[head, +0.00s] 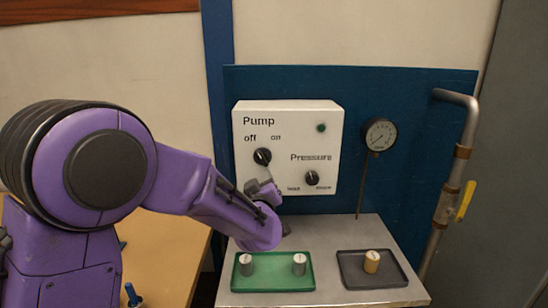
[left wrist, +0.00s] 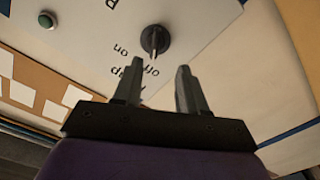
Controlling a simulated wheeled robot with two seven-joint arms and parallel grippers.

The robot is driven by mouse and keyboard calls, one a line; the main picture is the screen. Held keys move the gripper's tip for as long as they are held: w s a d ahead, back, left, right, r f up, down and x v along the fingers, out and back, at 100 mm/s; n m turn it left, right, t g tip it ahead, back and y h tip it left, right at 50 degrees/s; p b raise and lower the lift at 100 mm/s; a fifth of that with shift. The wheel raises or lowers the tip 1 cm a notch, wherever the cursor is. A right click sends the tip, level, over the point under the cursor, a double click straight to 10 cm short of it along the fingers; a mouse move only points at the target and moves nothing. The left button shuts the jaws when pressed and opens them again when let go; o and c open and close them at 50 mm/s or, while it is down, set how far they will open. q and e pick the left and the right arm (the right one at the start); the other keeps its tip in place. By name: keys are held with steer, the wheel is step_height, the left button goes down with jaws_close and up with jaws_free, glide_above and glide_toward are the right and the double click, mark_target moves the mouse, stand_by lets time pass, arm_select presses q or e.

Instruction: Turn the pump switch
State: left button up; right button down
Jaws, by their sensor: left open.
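The pump switch (head: 262,157) is a round black knob on the white control box (head: 318,123), under the labels "off" and "on". Its white pointer mark is toward "off". It also shows in the left wrist view (left wrist: 155,39), just beyond the fingertips. My left gripper (left wrist: 157,78) is open and empty, with its two dark fingers apart and pointing at the knob, not around it. In the head view my left gripper (head: 262,188) is just below the pump switch, partly hidden by my purple wrist. My right gripper is not in view.
A gauge (head: 380,134) and a pipe with a yellow handle (head: 466,200) stand to the right. Green (head: 272,281) and black (head: 350,283) trays with small weights lie below.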

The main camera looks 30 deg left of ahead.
mark_target(263, 161)
arm_select(q)
steer(key=p+x, duration=0.1)
steer(key=x, duration=0.2)
steer(key=p+x, duration=0.1)
steer(key=x, duration=0.2)
steer(key=r+p+x, duration=0.1)
steer(key=x, duration=0.2)
steer(key=shift+w+d, duration=0.1)
steer(key=shift+w, duration=0.25)
steer(key=shift+w+a, duration=0.4)
jaws_close()
